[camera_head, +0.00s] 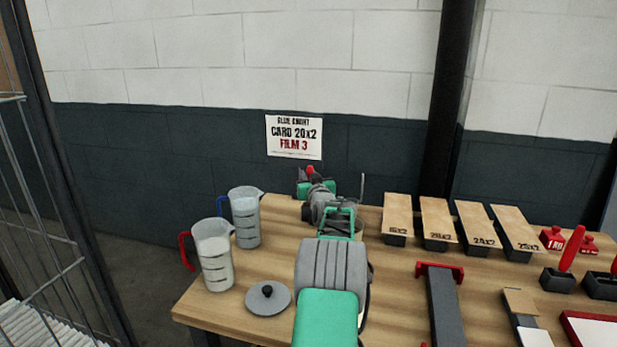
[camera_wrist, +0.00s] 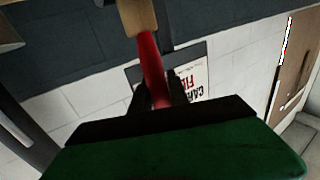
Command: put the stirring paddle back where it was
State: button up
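My gripper (camera_wrist: 155,92) is shut on a red handle with a tan part at its far end, which I take for the stirring paddle (camera_wrist: 150,55). In the head view a bit of red (camera_head: 310,170) shows at my gripper, above the far edge of the table and in front of the wall; the rest of the paddle is hidden there. At the table's left stand a red-handled jug (camera_head: 216,262) with pale contents and a blue-handled jug (camera_head: 246,222) behind it. A round grey lid (camera_head: 267,298) with a dark knob lies beside the red-handled jug.
Several labelled card-topped boxes (camera_head: 397,205) stand in a row at the back right of the wooden table (camera_head: 225,318). Red weights (camera_head: 552,237), a red-topped dark tool (camera_head: 443,295) and red-handled items (camera_head: 571,248) lie right. A wire rack (camera_head: 50,240) stands left. My arm hides the table's middle.

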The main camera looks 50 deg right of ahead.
jog(key=o, duration=0.4)
jog(key=b+v, duration=0.1)
jog(key=v, duration=1.1)
jog(key=shift+r, duration=0.15)
